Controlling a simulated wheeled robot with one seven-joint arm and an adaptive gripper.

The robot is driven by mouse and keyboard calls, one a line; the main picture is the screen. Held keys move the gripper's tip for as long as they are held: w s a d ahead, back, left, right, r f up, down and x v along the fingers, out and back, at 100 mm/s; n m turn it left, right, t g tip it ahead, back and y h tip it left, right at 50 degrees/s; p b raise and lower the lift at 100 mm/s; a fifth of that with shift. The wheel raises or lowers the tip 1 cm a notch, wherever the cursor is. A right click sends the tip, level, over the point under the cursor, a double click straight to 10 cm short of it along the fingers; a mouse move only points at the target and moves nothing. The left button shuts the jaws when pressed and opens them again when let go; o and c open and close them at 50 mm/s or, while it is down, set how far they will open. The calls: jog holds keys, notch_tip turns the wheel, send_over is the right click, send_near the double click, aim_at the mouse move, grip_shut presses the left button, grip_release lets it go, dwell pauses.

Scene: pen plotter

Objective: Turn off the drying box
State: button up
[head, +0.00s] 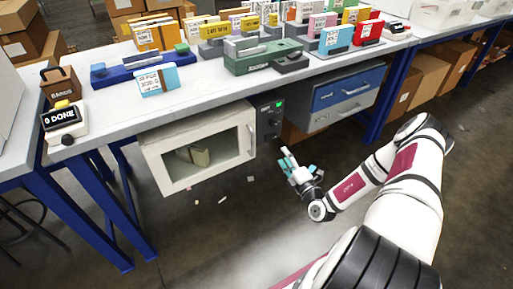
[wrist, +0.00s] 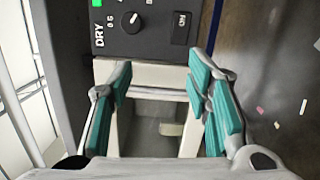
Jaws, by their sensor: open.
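The drying box (head: 165,148) is a cream cabinet with a windowed door, hung under the bench; its door looks closed. Pale pieces sit behind the window. Its dark control panel (head: 270,118) at the right has a lit green display. In the wrist view the panel (wrist: 150,42) shows the label DRY, a round black knob (wrist: 132,22), a black switch (wrist: 181,28) with small lettering, and part of a green light (wrist: 97,3). My gripper (head: 291,161) is open and empty, in front of and below the panel. Its teal fingers (wrist: 158,75) point toward the panel, apart from it.
A blue and grey drawer unit (head: 340,97) hangs right of the panel. The bench top (head: 210,92) above carries several boxes, card holders and a device reading DONE (head: 62,118). Blue bench legs (head: 85,215) stand at left. Paper scraps lie on the open floor.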

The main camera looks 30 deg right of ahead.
notch_tip(320, 180, down, 3)
jog(key=m+h, duration=0.1)
jog(key=m, duration=0.1)
jog(key=b, duration=0.4)
send_near(270, 138)
jog(key=shift+g, duration=0.3)
jog(key=w, duration=0.5)
jog(key=w+d, duration=0.1)
jog(key=w, duration=0.1)
jog(key=shift+w+r, duration=0.25)
jog(key=shift+w, duration=0.15)
jog(key=shift+d, duration=0.1)
grip_shut()
